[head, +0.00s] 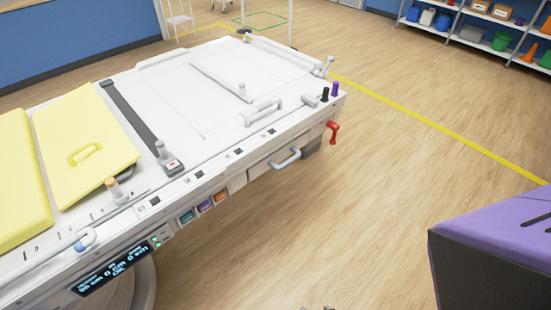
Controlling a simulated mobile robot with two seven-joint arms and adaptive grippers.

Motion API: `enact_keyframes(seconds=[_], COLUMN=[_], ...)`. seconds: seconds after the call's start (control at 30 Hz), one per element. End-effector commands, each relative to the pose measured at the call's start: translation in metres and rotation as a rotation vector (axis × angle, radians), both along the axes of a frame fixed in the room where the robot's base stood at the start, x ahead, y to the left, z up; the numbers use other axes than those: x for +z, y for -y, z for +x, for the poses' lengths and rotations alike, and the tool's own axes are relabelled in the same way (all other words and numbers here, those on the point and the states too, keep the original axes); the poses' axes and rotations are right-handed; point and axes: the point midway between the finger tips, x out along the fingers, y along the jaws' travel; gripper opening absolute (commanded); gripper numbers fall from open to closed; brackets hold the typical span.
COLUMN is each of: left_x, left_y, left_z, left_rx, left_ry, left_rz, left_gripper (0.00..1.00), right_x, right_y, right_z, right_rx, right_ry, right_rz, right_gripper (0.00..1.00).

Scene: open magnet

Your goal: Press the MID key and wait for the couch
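A white couch-like table (190,110) runs across the left half of the head view. Its front side carries a teal key (187,217), a purple key (205,206) and an orange key (222,196) in a row. Their labels are too small to read, so I cannot tell which is MID. Left of them is a dark display (113,268) with pale blue characters, and small green lights (156,241) beside it. Neither gripper can be made out. A small grey piece shows at the bottom edge, too cut off to identify.
Yellow pads (85,145) lie on the table's left part. A red crank handle (332,131) and a grey handle (285,159) stick out from its side. A purple-topped block (495,245) stands at lower right. The wood floor (330,215) between is clear. Shelves stand at the back right.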

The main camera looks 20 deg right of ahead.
Motion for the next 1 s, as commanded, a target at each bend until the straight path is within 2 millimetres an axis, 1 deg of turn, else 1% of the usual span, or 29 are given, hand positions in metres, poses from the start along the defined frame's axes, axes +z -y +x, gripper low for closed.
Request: enact_keyframes(seconds=[0.03, 0.3, 0.33, 1.0], left_x=[-0.0001, 0.0003, 0.0003, 0.002], left_y=[-0.0004, -0.0032, -0.0035, 0.0001], left_z=[-0.0001, 0.0013, 0.0017, 0.0065], left_rx=[-0.001, -0.009, -0.01, -0.004], left_ry=[-0.001, 0.001, 0.002, 0.01], left_rz=[0.001, 0.008, 0.009, 0.002], left_gripper=[0.37, 0.02, 0.0, 0.0], right_x=[0.0012, 0.0013, 0.0012, 0.0011], right_y=[-0.0004, -0.0001, 0.0, 0.0014], right_z=[0.0033, 0.0034, 0.0033, 0.0029], right_rx=[0.001, 0.002, 0.002, 0.005], right_ry=[0.006, 0.006, 0.006, 0.005], right_rz=[0.0, 0.0, 0.0, -0.004], right_gripper=[0.4, 0.4, 0.4, 0.4])
